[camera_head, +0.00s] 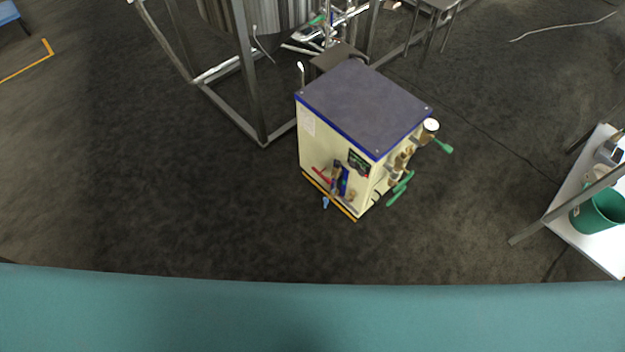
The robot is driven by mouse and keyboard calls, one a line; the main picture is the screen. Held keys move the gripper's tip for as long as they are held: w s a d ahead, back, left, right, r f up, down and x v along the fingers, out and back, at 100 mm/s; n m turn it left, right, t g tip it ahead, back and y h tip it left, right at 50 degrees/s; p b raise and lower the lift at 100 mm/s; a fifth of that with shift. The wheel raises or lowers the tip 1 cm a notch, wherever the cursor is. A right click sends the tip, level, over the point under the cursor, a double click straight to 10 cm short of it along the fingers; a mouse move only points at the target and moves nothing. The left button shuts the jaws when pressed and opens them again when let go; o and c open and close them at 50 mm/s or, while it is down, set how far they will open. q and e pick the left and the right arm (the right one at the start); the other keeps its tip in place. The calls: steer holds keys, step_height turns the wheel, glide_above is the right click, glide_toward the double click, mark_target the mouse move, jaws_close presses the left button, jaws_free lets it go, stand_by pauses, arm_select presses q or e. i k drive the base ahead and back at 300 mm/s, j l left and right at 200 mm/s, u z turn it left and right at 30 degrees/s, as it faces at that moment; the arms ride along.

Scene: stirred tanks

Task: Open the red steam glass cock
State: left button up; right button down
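A cream steam cabinet (335,150) with a dark top and blue edging stands on the floor near the middle of the head view. On its front is a small red handle (319,171) beside a glass-like fitting with blue parts (342,180). This may be the red steam glass cock; it is too small to be sure or to tell its position. A dark control panel (358,162) sits right of it. Neither of my grippers is in view.
Green-handled valves (400,188) and a gauge (431,125) stick out from the cabinet's right side. A metal tank frame (248,85) stands behind left. A white table (599,255) with a green bucket (598,211) is at right. Dark floor in front and left is clear.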

mark_target(322, 171)
steer(key=i+j, duration=0.15)
steer(key=j, duration=0.3)
steer(key=i+j+z, duration=0.15)
steer(key=j, duration=0.3)
steer(key=i+j, duration=0.15)
steer(key=j, duration=0.35)
steer(key=i+j+z, duration=0.15)
steer(key=j, duration=0.3)
steer(key=i+j, duration=0.1)
steer(key=j, duration=0.4)
steer(key=i+j+z, duration=0.15)
steer(key=j, duration=0.3)
